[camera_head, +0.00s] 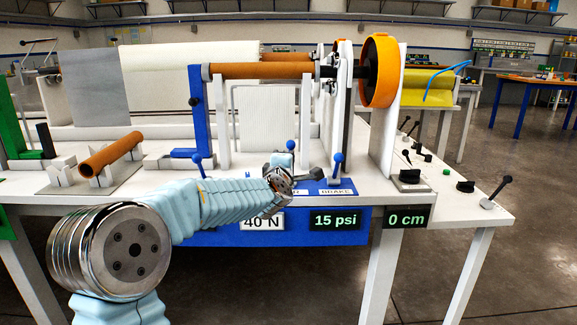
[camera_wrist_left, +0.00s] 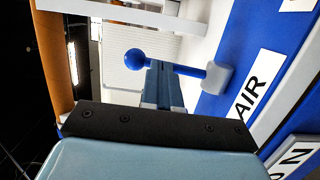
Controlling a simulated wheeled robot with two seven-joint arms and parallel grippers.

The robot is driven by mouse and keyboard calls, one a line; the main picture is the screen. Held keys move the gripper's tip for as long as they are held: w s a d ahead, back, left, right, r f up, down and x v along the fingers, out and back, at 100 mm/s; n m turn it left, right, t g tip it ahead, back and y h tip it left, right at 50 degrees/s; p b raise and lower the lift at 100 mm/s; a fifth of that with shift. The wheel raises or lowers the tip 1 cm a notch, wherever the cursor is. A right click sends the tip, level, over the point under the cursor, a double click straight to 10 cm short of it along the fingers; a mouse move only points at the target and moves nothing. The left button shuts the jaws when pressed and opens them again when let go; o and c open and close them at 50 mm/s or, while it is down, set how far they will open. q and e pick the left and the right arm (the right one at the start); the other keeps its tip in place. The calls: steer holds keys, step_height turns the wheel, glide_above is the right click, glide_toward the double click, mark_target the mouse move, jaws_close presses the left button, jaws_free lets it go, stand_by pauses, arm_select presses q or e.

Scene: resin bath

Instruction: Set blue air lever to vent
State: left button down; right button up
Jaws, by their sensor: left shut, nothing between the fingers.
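The blue air lever shows in the left wrist view as a blue ball (camera_wrist_left: 135,58) on a blue stem, rising from a grey base (camera_wrist_left: 217,77) beside the AIR label (camera_wrist_left: 252,92). In the head view its blue ball (camera_head: 291,145) shows above my left gripper (camera_head: 314,174), which hides part of the lever. My left gripper is shut and empty. In the wrist view its closed fingers (camera_wrist_left: 158,80) overlap the stem between ball and base; whether they touch it I cannot tell. My right gripper is not in view.
The brake lever (camera_head: 338,160) stands just right of my left gripper. The displays read 15 psi (camera_head: 336,220) and 0 cm (camera_head: 406,216). A brown roller (camera_head: 262,70) and white uprights (camera_head: 385,130) rise behind.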

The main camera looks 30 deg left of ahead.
arm_select(q)
steer(key=shift+w+a+r+p, duration=0.25)
steer(key=shift+w+r+p, duration=0.2)
steer(key=shift+p, duration=0.25)
steer(key=shift+w+a+g+p, duration=0.2)
steer(key=shift+w+g+p, duration=0.1)
steer(key=shift+g+p, duration=0.35)
steer(key=shift+w+a+f+p, duration=0.2)
steer(key=shift+w+a+p, duration=0.05)
steer(key=shift+w+p, duration=0.1)
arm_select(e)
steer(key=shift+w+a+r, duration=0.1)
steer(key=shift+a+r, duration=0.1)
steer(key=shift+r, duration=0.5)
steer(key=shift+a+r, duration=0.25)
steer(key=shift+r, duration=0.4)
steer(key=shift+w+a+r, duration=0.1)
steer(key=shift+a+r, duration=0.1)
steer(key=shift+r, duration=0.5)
arm_select(q)
steer(key=shift+s+r, duration=0.1)
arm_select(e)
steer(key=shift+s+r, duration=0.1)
